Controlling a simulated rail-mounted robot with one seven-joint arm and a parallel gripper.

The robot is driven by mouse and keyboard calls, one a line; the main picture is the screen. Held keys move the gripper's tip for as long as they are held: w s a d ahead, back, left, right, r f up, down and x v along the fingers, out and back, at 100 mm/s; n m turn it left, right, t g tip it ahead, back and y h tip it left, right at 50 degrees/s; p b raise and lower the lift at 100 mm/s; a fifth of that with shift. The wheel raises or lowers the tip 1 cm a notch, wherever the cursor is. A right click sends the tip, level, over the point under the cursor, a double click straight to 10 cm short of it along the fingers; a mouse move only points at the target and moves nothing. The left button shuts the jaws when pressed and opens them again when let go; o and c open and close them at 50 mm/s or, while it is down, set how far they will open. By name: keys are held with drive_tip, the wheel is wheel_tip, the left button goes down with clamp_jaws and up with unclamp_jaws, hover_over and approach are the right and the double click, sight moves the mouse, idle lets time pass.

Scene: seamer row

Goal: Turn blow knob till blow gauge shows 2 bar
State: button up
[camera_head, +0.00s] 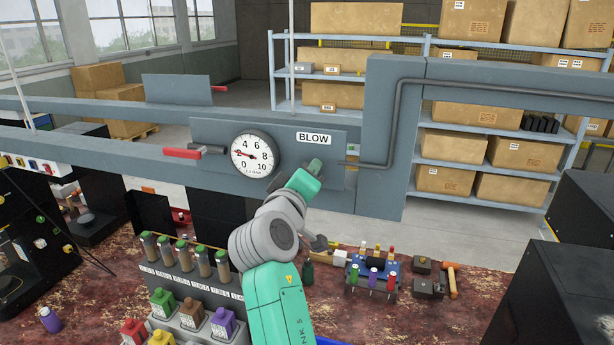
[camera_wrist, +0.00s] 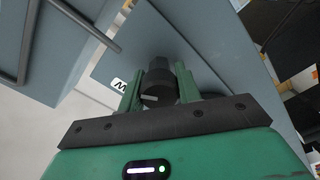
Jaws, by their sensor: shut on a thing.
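The blow gauge (camera_head: 252,155) is a white round dial on the grey panel, left of the BLOW label (camera_head: 313,138). Its red needle points left and slightly up, in the region between 2 and 4; the dial is too small for an exact reading. The blow knob (camera_wrist: 157,86) is dark with a pale pointer mark, standing out from the panel in the wrist view. My gripper (camera_wrist: 158,92) is shut on the knob, one green finger on each side. In the head view my gripper (camera_head: 313,168) is at the panel below the label and hides the knob.
A red-handled lever (camera_head: 182,153) sticks out left of the gauge. A grey pipe (camera_head: 398,115) runs right of the panel. Below, the bench (camera_head: 335,280) carries bottles, coloured containers and a small blue fixture. Shelves with boxes (camera_head: 490,115) stand behind.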

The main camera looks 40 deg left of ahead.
drive_tip(key=o, duration=1)
drive_tip(key=shift+c, duration=0.2)
drive_tip(key=b+v, duration=0.2)
drive_tip(key=v, duration=0.6)
